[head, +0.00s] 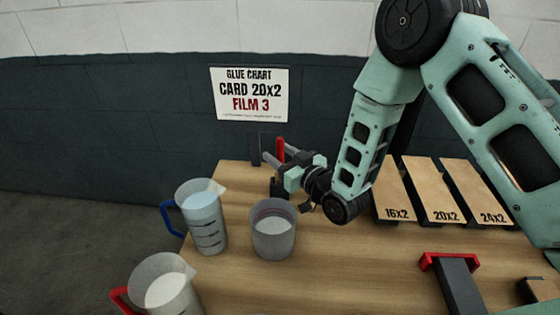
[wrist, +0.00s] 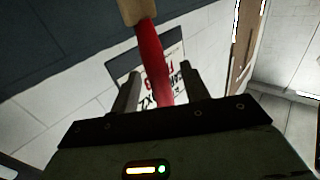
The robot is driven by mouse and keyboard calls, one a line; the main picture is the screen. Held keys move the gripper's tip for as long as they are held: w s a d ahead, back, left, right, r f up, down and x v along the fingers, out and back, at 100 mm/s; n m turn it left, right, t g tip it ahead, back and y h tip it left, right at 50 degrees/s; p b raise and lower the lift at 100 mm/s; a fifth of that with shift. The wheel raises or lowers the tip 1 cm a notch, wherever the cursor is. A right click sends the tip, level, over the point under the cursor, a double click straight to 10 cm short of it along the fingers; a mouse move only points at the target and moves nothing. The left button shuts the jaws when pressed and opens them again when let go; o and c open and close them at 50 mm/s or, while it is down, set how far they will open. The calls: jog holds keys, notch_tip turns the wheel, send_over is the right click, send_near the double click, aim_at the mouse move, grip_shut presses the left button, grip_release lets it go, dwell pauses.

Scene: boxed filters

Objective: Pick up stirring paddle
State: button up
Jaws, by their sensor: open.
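The stirring paddle shows in the head view as a red upright handle (head: 280,148) at the far left corner of the table. In the wrist view its red handle (wrist: 148,58) runs up between the fingers, with a wooden-coloured part (wrist: 138,10) at the top edge. My gripper (head: 279,158) is open around the handle, and the fingers stand on either side of it in the wrist view (wrist: 160,76). The paddle's lower part is hidden by my gripper.
A blue-handled measuring jug (head: 203,222), a grey cup (head: 273,240) and a red-handled jug (head: 165,290) stand at the left. Brown cards (head: 437,185) lie at the right, near a red-ended dark block (head: 455,280). A glue chart (head: 250,94) hangs on the wall. The middle front table (head: 340,270) is clear.

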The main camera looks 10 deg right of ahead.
jog(key=shift+x, duration=1.1)
grip_shut()
